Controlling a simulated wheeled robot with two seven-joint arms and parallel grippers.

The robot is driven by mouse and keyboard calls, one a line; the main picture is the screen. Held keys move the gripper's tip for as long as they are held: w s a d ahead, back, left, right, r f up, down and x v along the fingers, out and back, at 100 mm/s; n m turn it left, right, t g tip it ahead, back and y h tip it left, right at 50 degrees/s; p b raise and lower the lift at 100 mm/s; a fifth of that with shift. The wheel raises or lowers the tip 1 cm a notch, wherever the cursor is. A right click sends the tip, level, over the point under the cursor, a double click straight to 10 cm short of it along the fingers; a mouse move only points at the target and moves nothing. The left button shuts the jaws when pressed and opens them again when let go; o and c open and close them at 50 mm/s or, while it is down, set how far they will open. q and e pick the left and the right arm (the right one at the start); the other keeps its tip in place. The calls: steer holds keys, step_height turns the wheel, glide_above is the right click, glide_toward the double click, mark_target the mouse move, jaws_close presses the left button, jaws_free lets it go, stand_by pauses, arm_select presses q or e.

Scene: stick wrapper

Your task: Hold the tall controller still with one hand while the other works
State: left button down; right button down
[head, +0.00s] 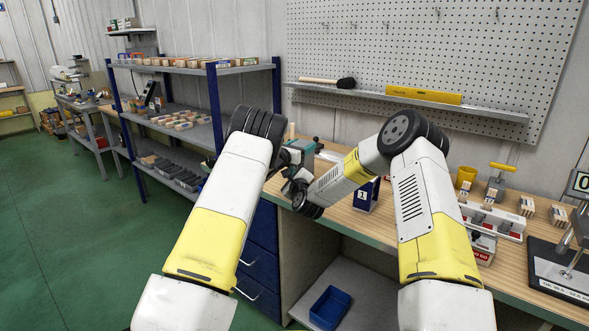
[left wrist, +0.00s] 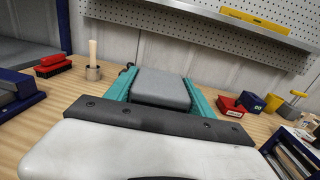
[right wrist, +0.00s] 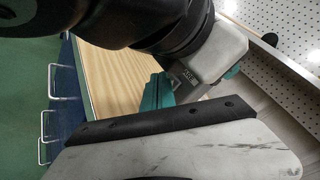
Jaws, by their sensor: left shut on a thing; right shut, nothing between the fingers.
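The tall controller shows in the left wrist view as a grey, rounded block (left wrist: 162,88). My left gripper (left wrist: 160,92) has its teal fingers on both sides of it and is shut on it. In the head view my left gripper (head: 302,150) is over the bench's left part, and the controller is mostly hidden by my arms. My right gripper (right wrist: 158,92) is shut and empty, its teal fingers together in the right wrist view. It is close to my left gripper, whose pale body fills the upper middle there. Whether the right fingertips touch anything cannot be told.
The wooden bench (head: 510,255) carries a blue holder marked 1 (head: 366,196), a yellow cup (head: 465,177), a red and white rack (head: 495,220) and a dark stand (head: 560,270) at right. A pegboard (head: 430,55) stands behind. A blue bin (head: 330,307) lies below.

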steer(key=shift+s, duration=0.15)
steer(key=shift+s+a, duration=0.45)
steer(key=shift+s, duration=0.25)
steer(key=shift+s+a, duration=0.45)
steer(key=shift+s, duration=0.3)
steer(key=shift+s+a, duration=0.45)
steer(key=shift+s, duration=0.25)
arm_select(q)
steer(key=shift+c, duration=1.4)
jaws_free()
steer(key=r+v, duration=0.4)
steer(key=v, duration=1.3)
